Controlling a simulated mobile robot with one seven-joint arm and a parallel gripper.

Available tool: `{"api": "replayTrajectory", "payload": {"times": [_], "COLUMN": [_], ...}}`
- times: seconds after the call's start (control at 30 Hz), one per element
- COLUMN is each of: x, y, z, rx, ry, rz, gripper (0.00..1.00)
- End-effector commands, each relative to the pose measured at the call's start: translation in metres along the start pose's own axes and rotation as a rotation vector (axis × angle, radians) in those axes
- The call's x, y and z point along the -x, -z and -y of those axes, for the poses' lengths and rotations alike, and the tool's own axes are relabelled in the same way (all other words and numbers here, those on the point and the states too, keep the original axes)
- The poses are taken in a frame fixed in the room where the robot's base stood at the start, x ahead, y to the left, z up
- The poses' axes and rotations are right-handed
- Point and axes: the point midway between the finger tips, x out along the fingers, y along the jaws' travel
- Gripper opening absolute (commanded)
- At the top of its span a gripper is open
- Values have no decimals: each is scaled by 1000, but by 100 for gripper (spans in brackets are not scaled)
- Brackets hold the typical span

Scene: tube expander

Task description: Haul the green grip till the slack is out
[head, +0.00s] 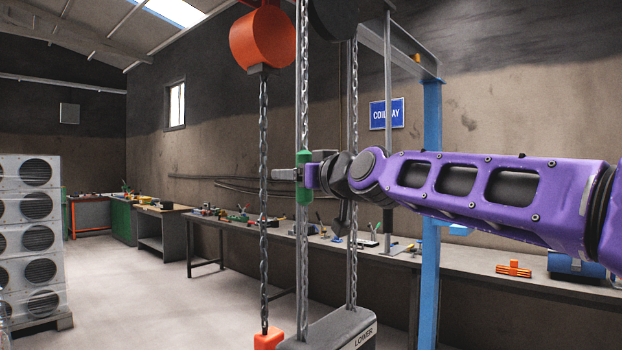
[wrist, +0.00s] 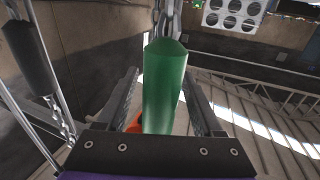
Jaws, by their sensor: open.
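The green grip (head: 304,187) is a short sleeve on a hanging chain in the middle of the head view. It stands upright and also fills the centre of the wrist view (wrist: 164,88). My gripper (head: 297,175) reaches in from the right at the grip's height. In the wrist view its two dark fingers (wrist: 164,100) stand either side of the green grip, with a visible gap on each side. The gripper is open around the grip. The chain (head: 304,100) runs up from the grip beside an orange hoist body (head: 262,38).
An orange hook block (head: 267,338) hangs on another chain (head: 263,180) to the left. A grey box marked LOWER (head: 330,330) sits below the grip. A blue post (head: 431,200) stands right, behind my arm.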

Motion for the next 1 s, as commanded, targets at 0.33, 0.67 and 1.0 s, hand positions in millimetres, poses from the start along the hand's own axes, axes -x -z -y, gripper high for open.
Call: {"api": "replayTrajectory", "payload": {"times": [0.33,0.67,1.0], "x": [24,51,70], "y": [-3,-2,-1], "z": [-2,-2,0], "rx": [-1,-1,0], "ry": [-3,-3,0], "rz": [0,-1,1], "gripper": [68,68,68]}}
